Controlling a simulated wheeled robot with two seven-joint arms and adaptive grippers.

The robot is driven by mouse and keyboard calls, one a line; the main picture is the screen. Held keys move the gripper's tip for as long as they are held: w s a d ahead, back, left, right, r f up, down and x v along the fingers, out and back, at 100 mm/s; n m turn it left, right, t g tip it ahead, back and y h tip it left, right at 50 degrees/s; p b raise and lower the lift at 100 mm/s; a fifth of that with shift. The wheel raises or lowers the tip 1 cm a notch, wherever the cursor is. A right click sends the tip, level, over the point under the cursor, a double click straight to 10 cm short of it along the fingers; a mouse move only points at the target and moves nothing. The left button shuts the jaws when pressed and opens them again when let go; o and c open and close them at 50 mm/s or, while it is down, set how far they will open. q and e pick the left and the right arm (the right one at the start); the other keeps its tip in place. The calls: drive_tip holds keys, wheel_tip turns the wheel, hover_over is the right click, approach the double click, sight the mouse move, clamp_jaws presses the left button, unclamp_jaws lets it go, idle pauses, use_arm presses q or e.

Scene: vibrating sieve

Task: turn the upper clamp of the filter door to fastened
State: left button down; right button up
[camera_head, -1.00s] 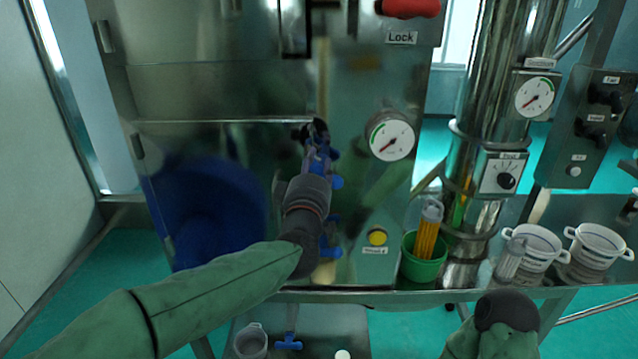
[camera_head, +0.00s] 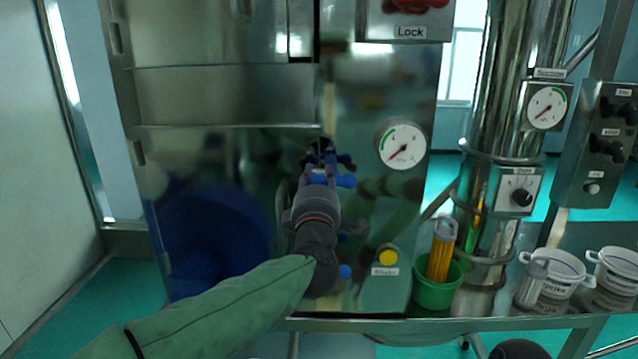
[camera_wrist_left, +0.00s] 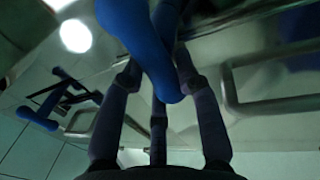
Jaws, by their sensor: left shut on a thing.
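The filter door (camera_head: 285,145) is a shiny metal panel with a blue reflection at its lower left. My left gripper (camera_head: 320,172) is at the door's right edge, shut on the upper clamp (camera_head: 345,181). Only a blue end of this clamp shows to the right of the fingers; the gripper hides the rest. In the left wrist view the clamp's thick blue handle (camera_wrist_left: 138,38) runs between the fingers. A second blue clamp (camera_head: 345,271) sits lower, partly behind my wrist; a blue clamp also shows at the left of the wrist view (camera_wrist_left: 38,118).
A pressure gauge (camera_head: 402,146) and a yellow button (camera_head: 387,257) are on the panel right of the clamps. A green cup (camera_head: 438,285) with orange sticks and white tubs (camera_head: 556,272) stand on the shelf at right. A red lock handle (camera_head: 425,3) is above.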

use_arm(q)
drive_tip(key=shift+f, duration=0.1)
idle(0.3)
drive_tip(key=c, duration=0.9)
unclamp_jaws()
drive_tip(key=shift+o, duration=0.2)
drive_tip(key=s+f, duration=0.2)
drive_tip(key=s, duration=0.9)
drive_tip(key=shift+s+f, duration=0.15)
drive_tip(key=shift+s, duration=0.2)
